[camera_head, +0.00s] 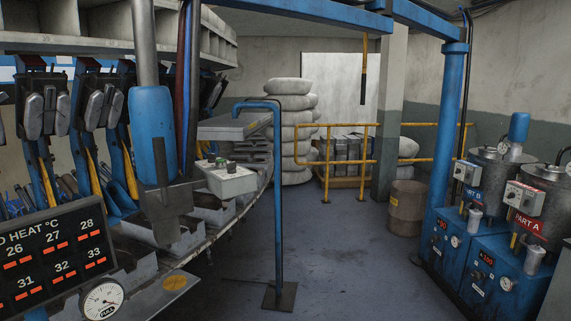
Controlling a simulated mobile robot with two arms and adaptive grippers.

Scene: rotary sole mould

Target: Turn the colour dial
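No dial is marked as the colour dial at this size, and I cannot tell which knob it is. A pale control box (228,179) on the machine, left of centre, has small dark and green knobs on its top. A control box on the PART B tank (467,172) and another on the PART A tank (524,197), at the right, also carry small knobs; their markings are too small to read. Neither of my grippers is in view.
The rotary machine with its moulds (105,110) and a hanging blue cylinder (151,135) fill the left. A blue post on a floor plate (279,296) stands near the centre. A brown drum (406,208) and yellow railing (326,160) are behind. Floor between post and tanks is clear.

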